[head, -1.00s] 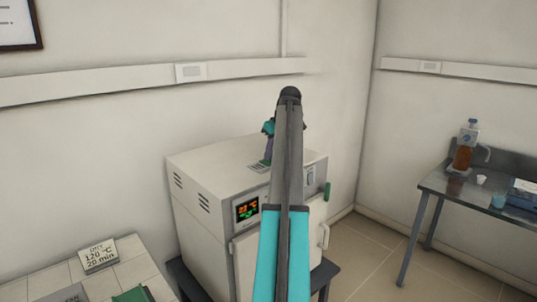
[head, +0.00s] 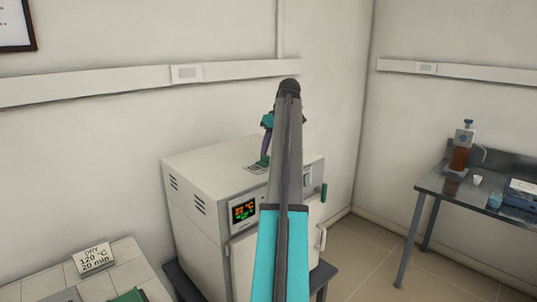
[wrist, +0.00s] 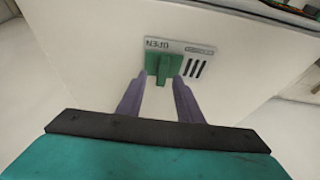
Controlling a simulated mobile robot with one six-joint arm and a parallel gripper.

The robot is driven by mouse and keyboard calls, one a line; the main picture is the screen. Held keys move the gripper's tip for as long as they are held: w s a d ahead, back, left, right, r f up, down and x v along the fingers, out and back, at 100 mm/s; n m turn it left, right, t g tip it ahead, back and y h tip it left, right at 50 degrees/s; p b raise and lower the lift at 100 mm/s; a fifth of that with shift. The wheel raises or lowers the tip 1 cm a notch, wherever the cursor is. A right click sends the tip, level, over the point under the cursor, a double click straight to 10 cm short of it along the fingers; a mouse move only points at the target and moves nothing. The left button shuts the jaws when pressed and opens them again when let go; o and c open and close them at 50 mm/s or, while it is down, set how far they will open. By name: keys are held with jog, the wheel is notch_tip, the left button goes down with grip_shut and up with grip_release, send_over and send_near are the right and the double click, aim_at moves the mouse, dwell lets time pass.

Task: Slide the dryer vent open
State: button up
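The dryer (head: 208,180) is a white box with a lit display on its front. On its top is a vent plate (wrist: 207,50), also small in the head view (head: 254,168). A green slider tab (wrist: 164,66) stands on the plate, at the end marked OPEN; the word appears upside down. Dark slots (wrist: 193,68) show uncovered to the right of the tab. My gripper (wrist: 159,80) is open, with its purple fingers pointing down at the tab. The fingertips lie either side of the tab's near edge; I cannot tell whether they touch it. My arm hides part of the dryer in the head view.
A tiled bench (head: 125,262) with a sign (head: 93,258) reading "DRY 120 °C 20 min" is at lower left. A metal table (head: 450,190) with a brown bottle (head: 460,158) stands at right. A wall stands behind the dryer; floor shows between dryer and table.

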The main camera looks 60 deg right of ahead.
jog(key=v, duration=1)
jog(key=shift+r+b, duration=0.3)
jog(key=shift+r, duration=0.05)
jog(key=shift+s, duration=0.15)
